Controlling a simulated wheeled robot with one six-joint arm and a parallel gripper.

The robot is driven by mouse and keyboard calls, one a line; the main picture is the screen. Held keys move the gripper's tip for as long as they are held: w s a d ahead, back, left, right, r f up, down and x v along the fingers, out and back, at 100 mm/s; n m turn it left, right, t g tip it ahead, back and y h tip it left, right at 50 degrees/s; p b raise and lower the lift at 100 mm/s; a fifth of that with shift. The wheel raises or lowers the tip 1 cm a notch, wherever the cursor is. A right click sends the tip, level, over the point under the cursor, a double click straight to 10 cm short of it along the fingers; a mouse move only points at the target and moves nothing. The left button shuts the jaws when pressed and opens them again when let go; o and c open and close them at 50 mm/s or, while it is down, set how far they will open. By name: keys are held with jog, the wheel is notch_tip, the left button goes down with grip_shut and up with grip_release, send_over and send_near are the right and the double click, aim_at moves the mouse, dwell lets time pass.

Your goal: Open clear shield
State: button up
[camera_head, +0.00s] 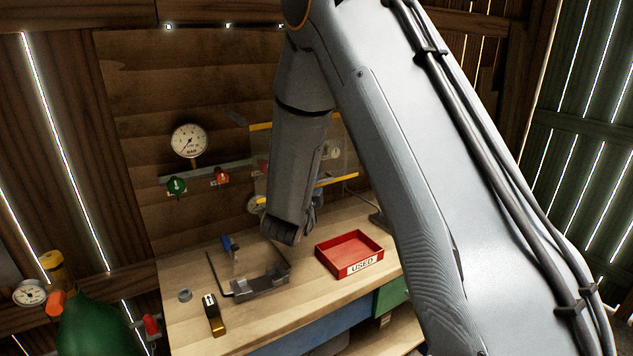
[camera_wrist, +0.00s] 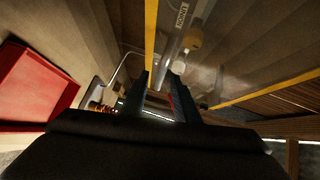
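The clear shield (camera_head: 338,160) is a see-through panel with yellow edge strips, in front of the back wall in the head view. My arm covers its middle. In the wrist view its yellow strips (camera_wrist: 151,35) run down toward my fingers and across the right side. My gripper (camera_wrist: 158,82) shows two dark fingers with a gap between them. The end of one yellow strip appears close to the left fingertip; I cannot tell whether they touch. In the head view my gripper is mostly hidden behind my wrist, near the shield's lower edge.
A red tray (camera_head: 349,254) marked USED sits on the wooden bench, and shows at left in the wrist view (camera_wrist: 35,85). A metal fixture (camera_head: 258,282) and a black-and-yellow device (camera_head: 213,315) lie left of it. A pressure gauge (camera_head: 189,140) hangs on the wall.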

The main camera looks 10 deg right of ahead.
jog(key=shift+w+d, duration=0.2)
jog(key=shift+w, duration=0.2)
jog(key=shift+c, duration=0.4)
grip_shut()
